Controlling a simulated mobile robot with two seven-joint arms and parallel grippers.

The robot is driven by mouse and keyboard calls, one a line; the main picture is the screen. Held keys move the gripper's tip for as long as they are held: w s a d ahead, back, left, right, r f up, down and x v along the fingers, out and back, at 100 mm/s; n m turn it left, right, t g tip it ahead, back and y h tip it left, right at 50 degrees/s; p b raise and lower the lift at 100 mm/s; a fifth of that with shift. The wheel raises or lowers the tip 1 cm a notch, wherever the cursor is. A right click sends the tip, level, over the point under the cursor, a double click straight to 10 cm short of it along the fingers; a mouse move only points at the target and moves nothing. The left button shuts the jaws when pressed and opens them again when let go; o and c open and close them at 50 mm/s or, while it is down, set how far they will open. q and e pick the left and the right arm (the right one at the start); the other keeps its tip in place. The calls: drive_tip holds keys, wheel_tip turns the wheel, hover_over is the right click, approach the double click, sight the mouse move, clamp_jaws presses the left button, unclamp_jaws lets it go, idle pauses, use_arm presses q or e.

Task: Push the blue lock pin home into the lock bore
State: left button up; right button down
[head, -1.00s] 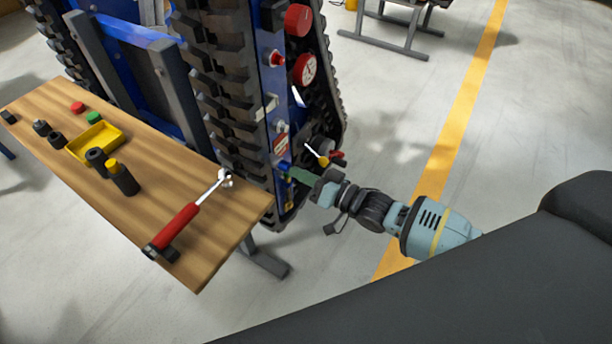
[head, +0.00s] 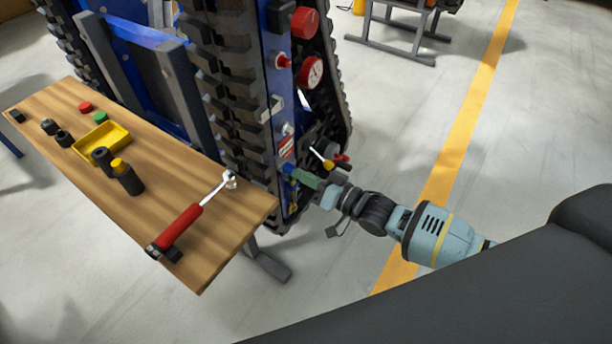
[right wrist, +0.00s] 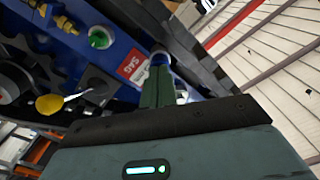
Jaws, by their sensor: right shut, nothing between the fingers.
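The blue lock pin (right wrist: 160,59) shows as a small blue round end just beyond my right fingertips in the right wrist view. In the head view a small blue spot, probably the pin, shows at the fingertips on the carrier's side panel. The lock bore cannot be made out; the pin and fingers hide that spot. My right gripper (head: 291,171) has its green fingers together with nothing between them, pointing at the panel. Its fingers also show in the right wrist view (right wrist: 157,80). I cannot tell whether the fingertips touch the pin. My left gripper is out of view.
A wooden bench (head: 215,238) at left holds a red-handled wrench (head: 180,226), a yellow tray (head: 124,134) and small parts.

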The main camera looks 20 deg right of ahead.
drive_tip(key=shift+w+a+r, duration=0.1)
drive_tip(key=shift+r, duration=0.1)
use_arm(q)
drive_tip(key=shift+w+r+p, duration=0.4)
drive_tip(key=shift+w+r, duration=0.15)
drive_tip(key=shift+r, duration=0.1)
use_arm(e)
drive_tip(key=v, duration=0.2)
drive_tip(key=shift+s+f, duration=0.2)
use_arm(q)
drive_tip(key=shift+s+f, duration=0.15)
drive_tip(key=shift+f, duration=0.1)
use_arm(e)
drive_tip(key=v, duration=0.8)
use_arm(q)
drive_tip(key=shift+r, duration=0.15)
use_arm(e)
drive_tip(key=shift+w+r, duration=0.1)
drive_tip(key=shift+w, duration=0.05)
